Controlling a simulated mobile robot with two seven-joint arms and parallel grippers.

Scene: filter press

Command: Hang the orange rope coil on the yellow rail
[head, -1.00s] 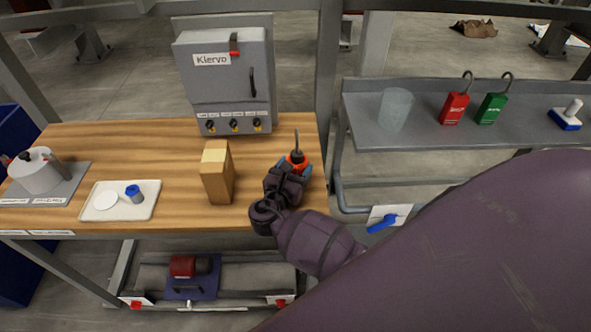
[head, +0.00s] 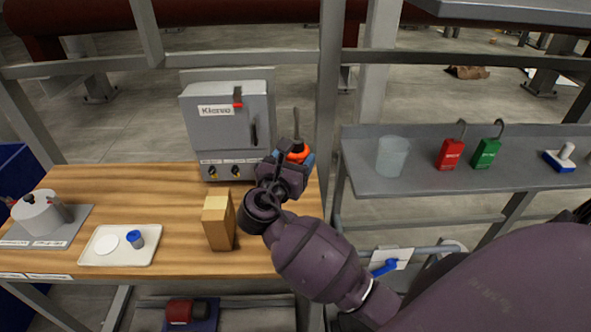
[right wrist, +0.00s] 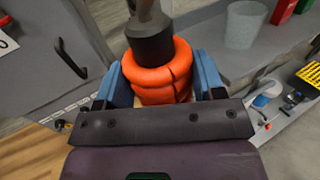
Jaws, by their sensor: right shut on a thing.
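The orange rope coil (head: 297,152) is in my right gripper (head: 299,157), raised in front of the lower right of the grey cabinet. In the right wrist view, the coil (right wrist: 156,72) sits between the two blue fingers (right wrist: 161,84), which are shut on it. A dark grey rod with a thick collar (right wrist: 150,38) rises from the middle of the coil; I cannot tell what it belongs to. I cannot make out a yellow rail in either view. My left gripper is in neither view.
The grey cabinet (head: 217,107) stands at the table's back. A wooden block (head: 219,225), a white tray (head: 104,259) and a pot (head: 39,215) are on the table. The grey shelf (head: 423,182) at right holds a cup (head: 392,157) and red and green padlocks (head: 451,154).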

